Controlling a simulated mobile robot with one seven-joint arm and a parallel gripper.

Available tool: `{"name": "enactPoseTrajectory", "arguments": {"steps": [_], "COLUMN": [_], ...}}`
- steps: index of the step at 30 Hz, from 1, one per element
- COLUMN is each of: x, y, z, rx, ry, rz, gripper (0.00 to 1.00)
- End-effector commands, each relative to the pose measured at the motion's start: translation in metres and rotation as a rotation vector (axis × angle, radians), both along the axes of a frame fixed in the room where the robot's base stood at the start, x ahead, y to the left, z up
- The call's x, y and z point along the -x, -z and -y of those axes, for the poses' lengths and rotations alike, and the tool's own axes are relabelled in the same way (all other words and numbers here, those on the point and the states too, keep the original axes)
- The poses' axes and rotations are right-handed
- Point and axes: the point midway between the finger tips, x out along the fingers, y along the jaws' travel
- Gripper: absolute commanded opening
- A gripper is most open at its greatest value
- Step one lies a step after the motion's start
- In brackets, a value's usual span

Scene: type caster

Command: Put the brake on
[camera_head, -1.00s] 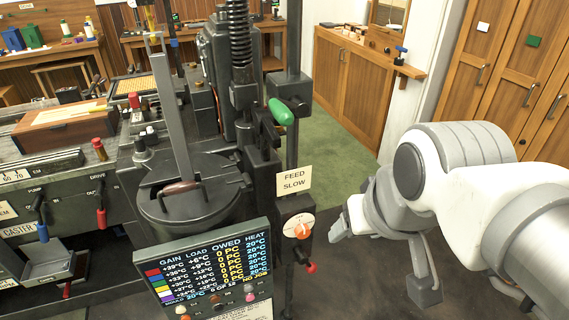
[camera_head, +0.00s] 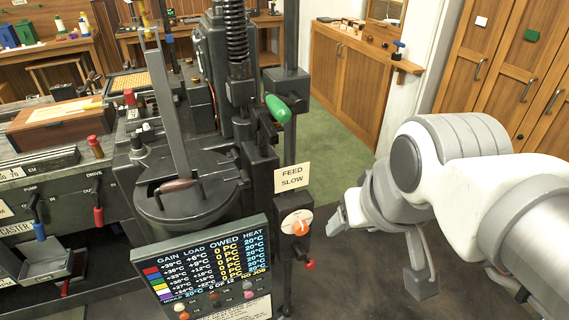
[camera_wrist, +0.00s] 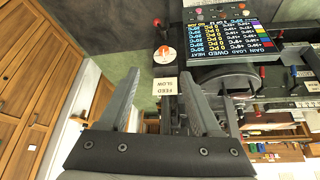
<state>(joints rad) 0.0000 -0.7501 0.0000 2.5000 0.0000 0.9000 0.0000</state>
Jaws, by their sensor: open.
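The type caster (camera_head: 190,205) is a dark machine on the left and in the middle. I cannot tell which control is its brake. A green-handled lever (camera_head: 277,108) is on its right side. Below it are a "FEED SLOW" sign (camera_head: 292,178), a white dial with an orange knob (camera_head: 297,223) and a red-knobbed lever (camera_head: 310,264). My gripper (camera_head: 337,222) is right of the dial, apart from the machine. In the wrist view, my gripper (camera_wrist: 160,98) is open and empty. The dial (camera_wrist: 165,55) and red-tipped lever (camera_wrist: 158,22) appear beyond its fingers.
A display panel (camera_head: 205,265) juts out at the machine's front. Blue (camera_head: 39,231) and red (camera_head: 98,215) handles hang on the left bench front. Wooden cabinets (camera_head: 350,85) stand behind. Dark floor (camera_head: 350,285) is open between machine and arm.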

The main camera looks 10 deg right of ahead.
Motion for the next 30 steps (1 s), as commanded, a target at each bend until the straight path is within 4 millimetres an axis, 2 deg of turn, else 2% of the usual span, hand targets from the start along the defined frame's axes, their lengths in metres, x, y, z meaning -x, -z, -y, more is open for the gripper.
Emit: {"name": "enactPoseTrajectory", "arguments": {"steps": [8,9,12,14,20,30], "x": [0.0,0.0,-0.001,-0.003,-0.019,-0.053], "y": [0.0,0.0,0.002,0.007,0.046,0.13], "z": [0.0,0.0,0.0,0.0,0.001,-0.002], "rx": [0.0,0.0,0.003,0.01,0.089,0.321], "ry": [0.0,0.0,-0.004,-0.015,-0.094,-0.289], "rz": [0.0,0.0,-0.008,-0.025,-0.163,-0.435], "gripper": [0.65,0.67,0.81,0.81,0.81,0.81]}}
